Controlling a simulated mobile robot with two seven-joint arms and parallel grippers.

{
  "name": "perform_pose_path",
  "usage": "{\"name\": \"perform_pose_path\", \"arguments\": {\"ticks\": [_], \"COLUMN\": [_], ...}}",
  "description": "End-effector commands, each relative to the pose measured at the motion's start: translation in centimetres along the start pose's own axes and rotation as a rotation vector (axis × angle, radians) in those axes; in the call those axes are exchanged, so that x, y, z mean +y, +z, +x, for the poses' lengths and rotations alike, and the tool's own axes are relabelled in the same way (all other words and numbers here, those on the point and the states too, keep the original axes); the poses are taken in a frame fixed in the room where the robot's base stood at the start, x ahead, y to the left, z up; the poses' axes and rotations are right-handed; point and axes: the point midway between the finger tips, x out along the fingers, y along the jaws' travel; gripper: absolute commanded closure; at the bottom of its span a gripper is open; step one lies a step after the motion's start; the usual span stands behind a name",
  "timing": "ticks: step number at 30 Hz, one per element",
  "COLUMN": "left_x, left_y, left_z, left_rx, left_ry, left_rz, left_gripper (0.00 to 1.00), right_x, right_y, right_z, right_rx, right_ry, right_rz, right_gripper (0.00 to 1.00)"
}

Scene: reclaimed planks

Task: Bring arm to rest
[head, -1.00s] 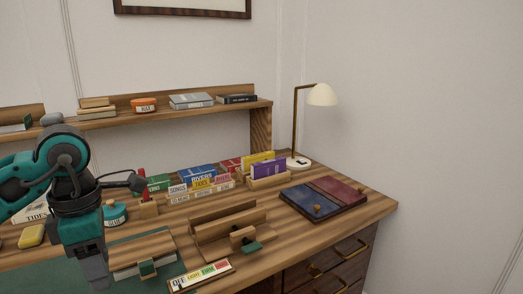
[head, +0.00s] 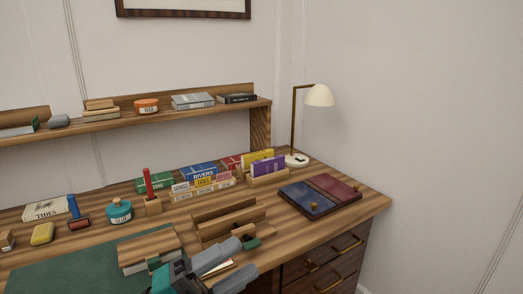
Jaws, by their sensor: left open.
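My left gripper (head: 246,256) is low in the head view, at the front edge of the desk. Its teal body is cut by the bottom edge, and its two grey fingers point up and right. The fingers are apart, and I see nothing held between them. The gripper hides most of a pale strip lying at the desk front. A wooden rack with a green tab (head: 251,243) is just beyond the fingertips; I cannot tell whether they touch. My right gripper is not in view.
The desk (head: 340,218) holds a closed wooden-covered book (head: 147,249), a teal glue pot (head: 119,210), card holders with coloured cards (head: 200,172), blue and red folders (head: 306,199), and a lamp (head: 319,95). A shelf (head: 180,115) spans the back.

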Motion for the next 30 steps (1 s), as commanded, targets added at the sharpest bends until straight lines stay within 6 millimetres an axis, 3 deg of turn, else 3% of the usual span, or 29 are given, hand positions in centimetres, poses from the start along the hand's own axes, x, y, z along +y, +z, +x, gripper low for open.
{"name": "perform_pose_path", "arguments": {"ticks": [4, 7, 12, 15, 21, 30], "left_x": [2.8, 6.6, 13.9, 16.8, 19.2, 19.4], "left_y": [4.2, 5.6, 3.6, 1.3, -1.3, -1.4], "left_z": [-4.7, -9.9, -18.8, -22.3, -25.2, -25.3], "left_rx": [-0.441, -0.743, -1.176, -1.337, -1.475, -1.482], "left_ry": [-0.115, -0.155, -0.17, -0.163, -0.154, -0.151], "left_rz": [-0.373, -0.626, -1.0, -1.145, -1.275, -1.28], "left_gripper": [0.48, 0.48, 0.48, 0.48, 0.48, 0.48], "right_x": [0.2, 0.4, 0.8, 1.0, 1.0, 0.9], "right_y": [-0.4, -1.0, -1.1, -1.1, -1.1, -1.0], "right_z": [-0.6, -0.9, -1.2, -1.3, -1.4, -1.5], "right_rx": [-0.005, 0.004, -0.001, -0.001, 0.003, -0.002], "right_ry": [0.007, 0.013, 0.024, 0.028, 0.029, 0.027], "right_rz": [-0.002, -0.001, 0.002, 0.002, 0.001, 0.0], "right_gripper": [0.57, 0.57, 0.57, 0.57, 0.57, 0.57]}}
